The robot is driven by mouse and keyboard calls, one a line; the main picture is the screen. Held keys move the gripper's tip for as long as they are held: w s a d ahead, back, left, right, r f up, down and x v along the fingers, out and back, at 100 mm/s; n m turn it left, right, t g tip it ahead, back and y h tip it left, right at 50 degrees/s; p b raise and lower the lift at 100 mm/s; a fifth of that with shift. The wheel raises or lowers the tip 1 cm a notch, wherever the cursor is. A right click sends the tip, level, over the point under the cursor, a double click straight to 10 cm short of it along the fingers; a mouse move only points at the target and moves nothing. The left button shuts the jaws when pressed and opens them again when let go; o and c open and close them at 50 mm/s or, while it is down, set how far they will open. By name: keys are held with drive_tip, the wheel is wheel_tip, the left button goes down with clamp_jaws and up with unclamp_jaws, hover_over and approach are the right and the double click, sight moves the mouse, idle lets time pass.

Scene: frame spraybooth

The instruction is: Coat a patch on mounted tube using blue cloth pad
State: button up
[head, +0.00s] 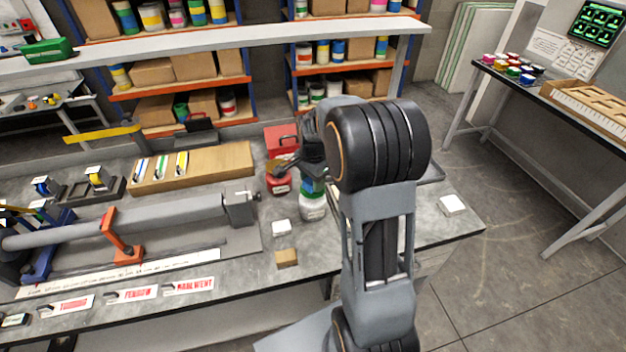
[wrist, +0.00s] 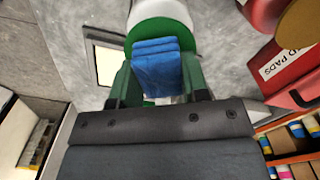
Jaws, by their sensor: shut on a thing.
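The blue cloth pad (wrist: 157,66) is a folded block held between the green fingers of my gripper (wrist: 156,82), which is shut on it in the wrist view. A white bottle or jar with green parts (wrist: 162,22) lies just beyond the pad; I cannot tell whether they touch. In the head view a white bottle (head: 313,208) stands directly below my wrist, and my arm hides most of the gripper there. The grey mounted tube (head: 170,213) lies along the bench at left, well apart from my gripper, with an orange clamp (head: 121,238) across it.
A red pot (head: 279,184) and a red box (head: 283,137) stand beside the bottle. A wooden board with coloured strips (head: 195,167) is behind the tube. A shelf rack stands behind the bench.

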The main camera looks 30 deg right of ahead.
drive_tip(key=shift+f+b, duration=0.75)
drive_tip(key=shift+f, duration=0.35)
idle(1.6)
drive_tip(key=shift+r+p, duration=2.6)
drive_tip(key=shift+r, duration=1)
drive_tip(key=shift+f, duration=0.1)
